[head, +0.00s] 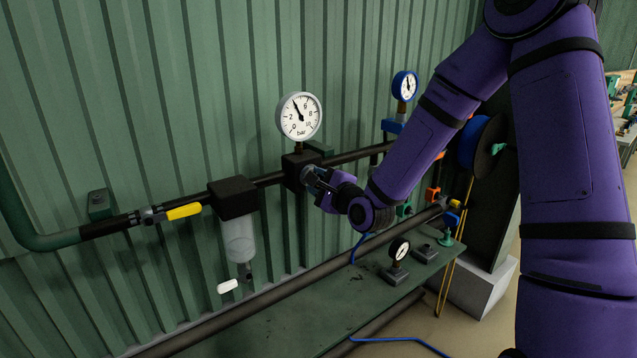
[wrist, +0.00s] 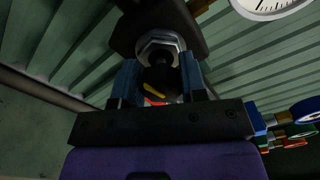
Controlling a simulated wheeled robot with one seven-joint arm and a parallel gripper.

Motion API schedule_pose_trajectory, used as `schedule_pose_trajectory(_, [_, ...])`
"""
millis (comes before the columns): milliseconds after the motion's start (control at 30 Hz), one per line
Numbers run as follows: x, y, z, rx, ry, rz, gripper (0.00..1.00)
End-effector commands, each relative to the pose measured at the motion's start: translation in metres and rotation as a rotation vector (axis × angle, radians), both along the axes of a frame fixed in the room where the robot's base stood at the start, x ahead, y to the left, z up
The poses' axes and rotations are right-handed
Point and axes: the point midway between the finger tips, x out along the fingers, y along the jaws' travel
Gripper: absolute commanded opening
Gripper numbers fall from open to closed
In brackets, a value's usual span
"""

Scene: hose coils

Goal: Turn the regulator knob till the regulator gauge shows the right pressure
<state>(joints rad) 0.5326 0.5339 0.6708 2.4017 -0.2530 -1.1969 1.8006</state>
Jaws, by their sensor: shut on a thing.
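The regulator gauge (head: 299,117) is a white round dial marked in bar, above the black regulator body (head: 297,170) on the dark pipe. Its needle points up and slightly left, around the middle of the scale; the exact value is too small to read. My gripper (head: 314,182) is at the front of the regulator. In the wrist view, my gripper's blue fingers (wrist: 160,85) are shut on the dark regulator knob (wrist: 158,78), which shows a yellow mark and a bit of red. A silver hex nut (wrist: 160,47) sits behind the knob. The knob is hidden in the head view.
Left on the pipe are a yellow-handled valve (head: 183,212) and a filter with a clear bowl (head: 239,238). A blue gauge (head: 404,86) stands to the right, near my arm. A green bench (head: 375,300) below holds a small loose gauge (head: 398,250).

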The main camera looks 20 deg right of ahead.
Motion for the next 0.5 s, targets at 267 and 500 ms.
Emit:
schedule_pose_trajectory(267, [-0.0005,-0.0020,-0.0010,0.214,0.076,-0.002,0.15])
schedule_pose_trajectory(500, [-0.0005,-0.0018,-0.0001,0.339,0.115,-0.002,0.15])
